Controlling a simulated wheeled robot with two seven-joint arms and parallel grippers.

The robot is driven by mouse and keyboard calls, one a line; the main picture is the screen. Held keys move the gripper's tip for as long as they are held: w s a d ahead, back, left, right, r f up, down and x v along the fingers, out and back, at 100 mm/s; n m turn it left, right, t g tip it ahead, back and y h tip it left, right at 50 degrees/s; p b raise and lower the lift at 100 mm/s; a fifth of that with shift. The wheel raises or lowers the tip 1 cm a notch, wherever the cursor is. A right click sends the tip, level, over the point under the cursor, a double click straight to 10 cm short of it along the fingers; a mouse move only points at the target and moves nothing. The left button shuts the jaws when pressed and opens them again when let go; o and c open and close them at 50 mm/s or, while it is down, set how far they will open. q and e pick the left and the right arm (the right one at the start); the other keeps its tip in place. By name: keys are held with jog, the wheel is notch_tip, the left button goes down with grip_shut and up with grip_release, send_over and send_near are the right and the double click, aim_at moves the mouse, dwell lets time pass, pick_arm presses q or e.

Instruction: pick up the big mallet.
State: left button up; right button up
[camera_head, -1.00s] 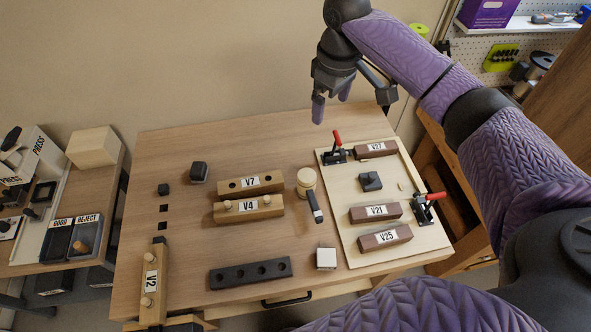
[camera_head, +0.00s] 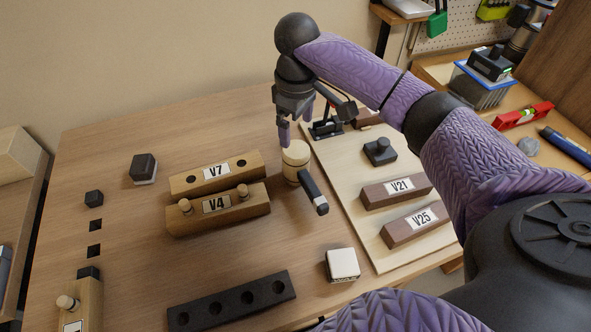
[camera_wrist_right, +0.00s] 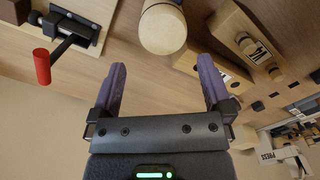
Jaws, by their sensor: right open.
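The big mallet has a pale wooden head (camera_head: 294,158) and a dark handle (camera_head: 313,192). It lies on the bench between the block V4 and the pale board, handle pointing toward the front right. My right gripper (camera_head: 298,135) is above and just behind the mallet head in the head view. In the right wrist view the mallet head (camera_wrist_right: 163,28) is ahead of the open fingers (camera_wrist_right: 160,85), with nothing between them. I cannot tell whether a finger touches the head. My left gripper is not in view.
Wooden blocks V7 (camera_head: 190,182) and V4 (camera_head: 184,222) stand left of the mallet. The pale board (camera_head: 352,228) on the right carries V21 (camera_head: 377,196), V25 (camera_head: 398,235) and a red-handled clamp (camera_wrist_right: 42,68). A white-topped block (camera_head: 342,264) and a black holed bar (camera_head: 195,315) lie in front.

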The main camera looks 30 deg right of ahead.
aim_at(297, 150)
jog(key=f+b, duration=0.1)
jog(key=f, duration=0.2)
jog(key=f+b, duration=0.1)
jog(key=f, duration=0.2)
jog(key=f+b, duration=0.1)
jog(key=f, duration=0.2)
jog(key=shift+s, duration=0.25)
jog(key=shift+r, duration=0.1)
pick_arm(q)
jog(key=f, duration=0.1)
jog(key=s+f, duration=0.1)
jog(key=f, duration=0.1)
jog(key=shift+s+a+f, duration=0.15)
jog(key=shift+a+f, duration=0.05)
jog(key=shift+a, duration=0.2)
pick_arm(e)
jog(key=c, duration=1.2)
